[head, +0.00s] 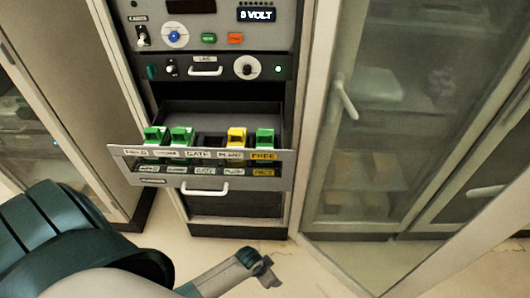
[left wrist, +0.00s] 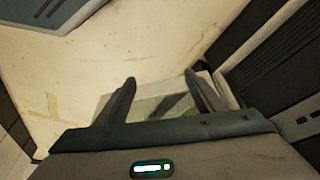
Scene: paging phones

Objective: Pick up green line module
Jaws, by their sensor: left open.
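Green modules stand in an open rack drawer (head: 206,187) in the head view: one at the far left (head: 155,135), one beside it (head: 181,136), and one at the right above a label reading FREE (head: 264,139). I cannot tell which is the line module, as the left labels are too small to read surely. A yellow module (head: 237,138) stands left of the right green one. My left gripper (head: 263,268) is low in front of the drawer, apart from the modules. Its fingers are spread and empty in the left wrist view (left wrist: 160,82). My right gripper is not shown.
The slot above the GATE label looks empty. A panel with a LINE label, handle and knob (head: 246,68) sits above the drawer. A glass-door cabinet (head: 380,130) stands close on the right, another cabinet (head: 70,110) on the left. The floor in front is clear.

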